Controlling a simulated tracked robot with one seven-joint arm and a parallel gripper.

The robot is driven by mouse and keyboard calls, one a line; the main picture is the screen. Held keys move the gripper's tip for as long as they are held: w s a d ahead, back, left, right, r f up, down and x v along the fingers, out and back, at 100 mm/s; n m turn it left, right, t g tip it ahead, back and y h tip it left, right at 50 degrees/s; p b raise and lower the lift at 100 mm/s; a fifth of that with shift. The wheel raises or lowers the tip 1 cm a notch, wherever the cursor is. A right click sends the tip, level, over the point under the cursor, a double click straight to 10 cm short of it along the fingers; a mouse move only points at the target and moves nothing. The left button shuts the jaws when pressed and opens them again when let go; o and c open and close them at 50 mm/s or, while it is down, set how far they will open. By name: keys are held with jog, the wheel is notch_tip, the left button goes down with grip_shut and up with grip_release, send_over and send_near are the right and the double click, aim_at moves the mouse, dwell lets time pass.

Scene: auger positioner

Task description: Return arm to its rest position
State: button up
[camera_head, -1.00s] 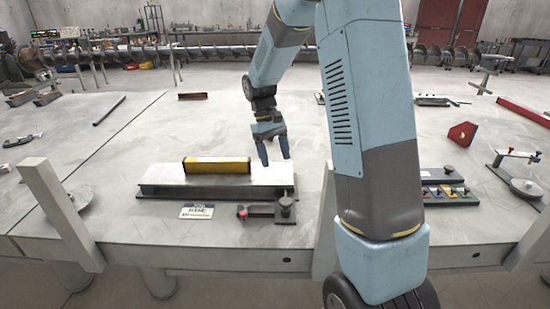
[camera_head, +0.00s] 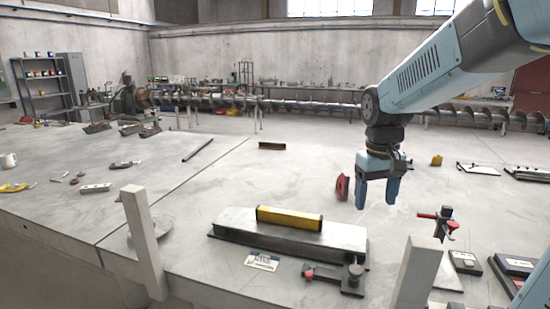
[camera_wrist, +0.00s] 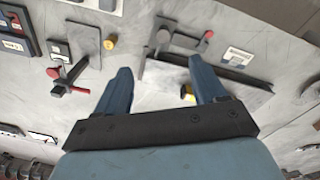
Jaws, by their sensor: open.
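My gripper (camera_head: 377,194) hangs above the table, its two blue fingers apart and pointing down, with nothing between them. In the head view it is to the right of the steel block and higher than it. The fingers also show in the wrist view (camera_wrist: 162,88), spread apart, with the tabletop beyond them. My blue arm reaches in from the upper right and bends down at a dark joint.
A yellow bar (camera_head: 289,218) lies on the long steel block (camera_head: 235,226). A clamp with a red knob (camera_head: 335,277) and a label card (camera_head: 262,261) lie before it. White posts (camera_head: 143,240) rise at the table's front edge. A red-handled tool (camera_head: 437,222) stands right of my gripper.

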jog(key=s+r+t, duration=0.2)
jog(key=s, duration=0.5)
jog(key=s+r+m+t, duration=0.1)
jog(key=s+r+t, duration=0.1)
jog(key=s, duration=0.4)
jog(key=shift+s+d+r+m+t+y, duration=0.2)
jog(key=shift+s+d+m+t+y, duration=0.1)
jog(key=shift+s+t, duration=0.15)
dwell(0.3)
